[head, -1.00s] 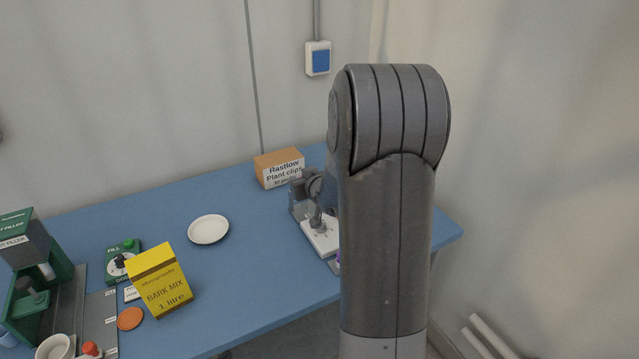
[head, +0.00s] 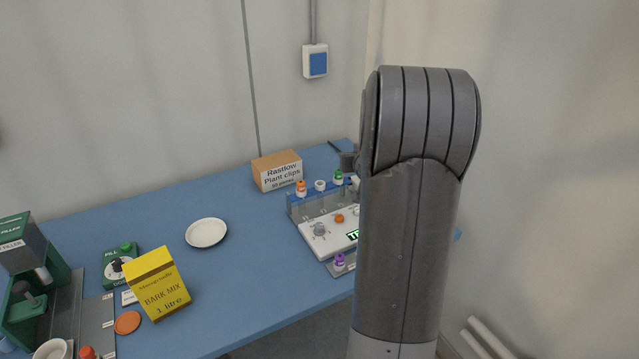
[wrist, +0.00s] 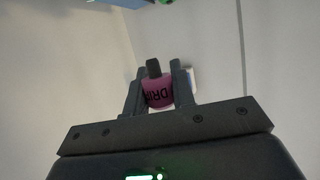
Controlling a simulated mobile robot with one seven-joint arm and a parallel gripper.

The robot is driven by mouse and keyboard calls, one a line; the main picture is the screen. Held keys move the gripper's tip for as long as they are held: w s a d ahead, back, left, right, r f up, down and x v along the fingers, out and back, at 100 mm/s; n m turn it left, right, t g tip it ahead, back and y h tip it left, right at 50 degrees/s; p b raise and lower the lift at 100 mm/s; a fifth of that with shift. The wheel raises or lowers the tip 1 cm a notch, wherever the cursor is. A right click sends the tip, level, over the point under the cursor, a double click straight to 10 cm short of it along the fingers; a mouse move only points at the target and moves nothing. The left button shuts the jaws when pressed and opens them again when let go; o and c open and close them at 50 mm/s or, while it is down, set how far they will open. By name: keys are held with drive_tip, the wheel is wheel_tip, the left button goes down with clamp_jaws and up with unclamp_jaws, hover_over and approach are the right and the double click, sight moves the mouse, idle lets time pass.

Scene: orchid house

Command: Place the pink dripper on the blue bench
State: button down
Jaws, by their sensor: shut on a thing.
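The pink dripper (wrist: 158,92) shows in the wrist view, a pink bottle with a dark cap and dark lettering. My gripper (wrist: 162,88) is shut on it, with one dark finger on each side. The blue bench (head: 262,225) runs along the wall in the head view. I cannot tell how high the dripper is above the bench.
A white device (head: 318,243) with a rack of small capped bottles stands at the bench's right. A cardboard box (head: 277,172) is behind it. A white saucer (head: 206,233), a yellow bark mix box (head: 158,284) and a green filler (head: 28,262) stand left. Bench between saucer and device is clear.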

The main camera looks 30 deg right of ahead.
drive_tip(key=w+a+f, duration=0.6)
drive_tip(key=w+f, duration=0.2)
drive_tip(key=f, duration=0.2)
drive_tip(key=shift+w+a, duration=0.15)
drive_tip(key=shift+a, duration=0.2)
drive_tip(key=c, duration=1.2)
unclamp_jaws()
